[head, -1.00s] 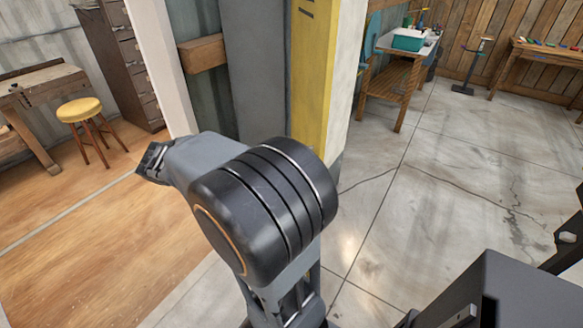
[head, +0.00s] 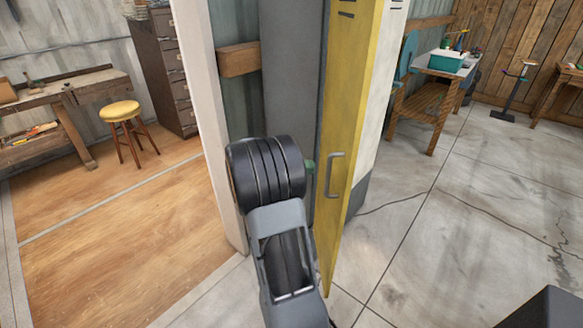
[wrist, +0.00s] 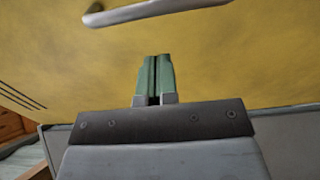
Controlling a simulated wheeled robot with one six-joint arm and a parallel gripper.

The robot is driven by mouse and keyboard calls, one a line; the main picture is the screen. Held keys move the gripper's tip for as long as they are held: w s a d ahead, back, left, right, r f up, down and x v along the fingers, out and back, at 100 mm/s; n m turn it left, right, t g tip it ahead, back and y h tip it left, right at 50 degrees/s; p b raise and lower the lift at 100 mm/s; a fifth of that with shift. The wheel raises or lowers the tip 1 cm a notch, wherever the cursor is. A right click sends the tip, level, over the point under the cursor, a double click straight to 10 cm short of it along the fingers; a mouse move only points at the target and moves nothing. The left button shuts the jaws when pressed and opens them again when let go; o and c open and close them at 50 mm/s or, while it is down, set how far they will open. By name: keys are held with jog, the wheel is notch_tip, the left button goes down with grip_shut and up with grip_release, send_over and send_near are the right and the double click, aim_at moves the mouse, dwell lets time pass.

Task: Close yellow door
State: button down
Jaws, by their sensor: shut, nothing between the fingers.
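The yellow door (head: 350,110) stands upright at the locker in the head view, its face turned obliquely to me and its near edge standing out. A grey bar handle (head: 334,175) is on its face. The yellow door (wrist: 220,60) also fills most of the wrist view, with the handle (wrist: 150,11) at the top. My gripper (head: 309,166) shows only as a green tip just left of the door edge, mostly hidden by my arm. In the wrist view, its green fingers (wrist: 154,80) are together and empty, pointing at the door below the handle. I cannot tell whether they touch it.
A grey panel (head: 290,75) and a pale post (head: 203,100) stand left of the door. A yellow stool (head: 120,111) and workbench (head: 65,95) are farther left. A table with a teal bin (head: 438,60) is at back right.

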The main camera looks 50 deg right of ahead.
aim_at(338, 166)
jog(key=shift+x, duration=3.1)
